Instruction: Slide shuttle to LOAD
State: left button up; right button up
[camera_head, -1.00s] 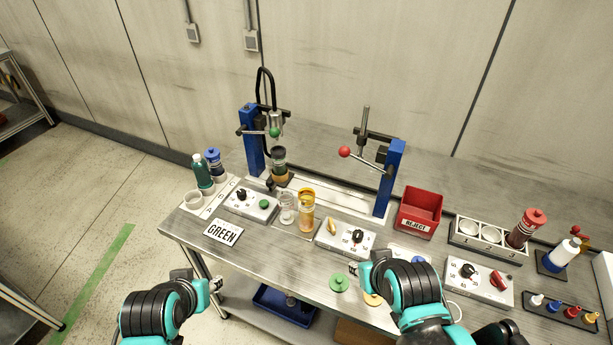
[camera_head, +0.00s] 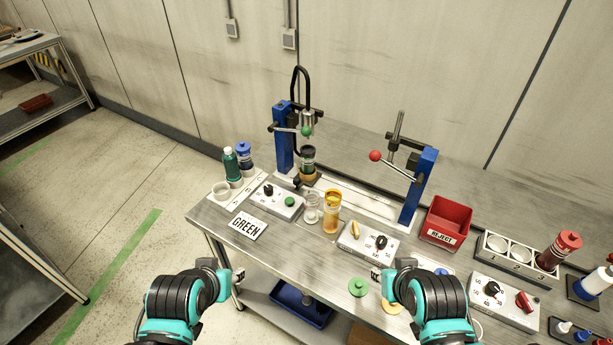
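The shuttle (camera_head: 309,178) appears as a small tan carriage on the pale rail (camera_head: 350,201), at its left end under the blue press (camera_head: 283,140) with the green-knobbed lever. A dark-capped jar (camera_head: 308,157) stands upright on it. The rail runs right to a second blue press (camera_head: 419,186) with a red-knobbed lever (camera_head: 375,156). No LOAD marking is readable. My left gripper (camera_head: 236,273) is in front of the bench's left front edge, apart from the shuttle. My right gripper (camera_head: 377,274) is over the front of the bench. Both look empty; their finger gaps are too small to judge.
A clear cup (camera_head: 312,209) and an amber jar (camera_head: 331,211) stand in front of the rail. A red REJECT bin (camera_head: 447,221) stands right. The bench front, left of centre, is clear.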

aim_at(304, 176)
jog(key=i+j+z, duration=0.1)
jog(key=j+z, duration=0.15)
jog(key=z, duration=0.15)
jog(key=i+j+z, duration=0.1)
jog(key=j+z, duration=0.45)
jog(key=z, duration=0.2)
